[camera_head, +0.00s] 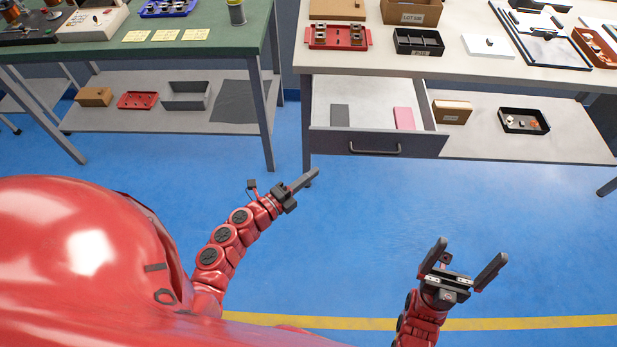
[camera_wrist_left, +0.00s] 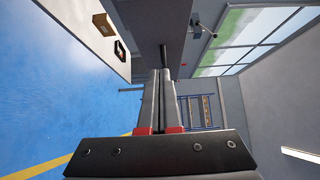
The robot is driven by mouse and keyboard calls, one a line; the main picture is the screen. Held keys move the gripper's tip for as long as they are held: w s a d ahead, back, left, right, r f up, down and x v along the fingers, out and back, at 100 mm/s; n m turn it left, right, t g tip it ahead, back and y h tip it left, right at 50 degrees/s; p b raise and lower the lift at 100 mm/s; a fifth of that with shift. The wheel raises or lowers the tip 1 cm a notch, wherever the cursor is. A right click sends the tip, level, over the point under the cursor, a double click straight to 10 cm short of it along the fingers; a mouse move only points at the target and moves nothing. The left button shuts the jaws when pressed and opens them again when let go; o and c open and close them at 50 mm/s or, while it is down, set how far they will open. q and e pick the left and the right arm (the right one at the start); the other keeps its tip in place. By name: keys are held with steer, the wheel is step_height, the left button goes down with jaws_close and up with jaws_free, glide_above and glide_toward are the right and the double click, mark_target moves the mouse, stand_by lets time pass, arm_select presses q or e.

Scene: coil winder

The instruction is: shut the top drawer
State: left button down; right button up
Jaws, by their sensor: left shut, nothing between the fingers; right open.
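The top drawer (camera_head: 350,145) under the white bench stands pulled out, with a grey front and a dark bar handle (camera_head: 375,150). A grey piece (camera_head: 340,115) and a pink piece (camera_head: 404,118) lie inside it. My left gripper (camera_head: 314,173) is shut and empty, just in front of and below the left end of the drawer front, apparently apart from it. In the left wrist view its closed fingers (camera_wrist_left: 160,80) point toward a grey panel (camera_wrist_left: 150,22) that looks like the drawer front. My right gripper (camera_head: 471,252) is open and empty over the floor, right of the drawer.
The white bench top (camera_head: 450,62) holds a red fixture (camera_head: 338,37), a black tray (camera_head: 418,42) and boxes. A lower shelf (camera_head: 480,140) carries a brown box (camera_head: 452,111) and a black bin (camera_head: 524,121). A green bench (camera_head: 215,45) stands left. The blue floor in front is clear.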

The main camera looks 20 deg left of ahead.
arm_select(q)
steer(key=x, duration=0.3)
steer(key=a+x, duration=0.1)
steer(key=x, duration=0.1)
steer(key=w+p+x, duration=0.1)
steer(key=x, duration=0.2)
steer(key=shift+w+a, duration=0.2)
steer(key=shift+w, duration=0.05)
steer(key=shift+w+a, duration=0.15)
steer(key=shift+w, duration=0.4)
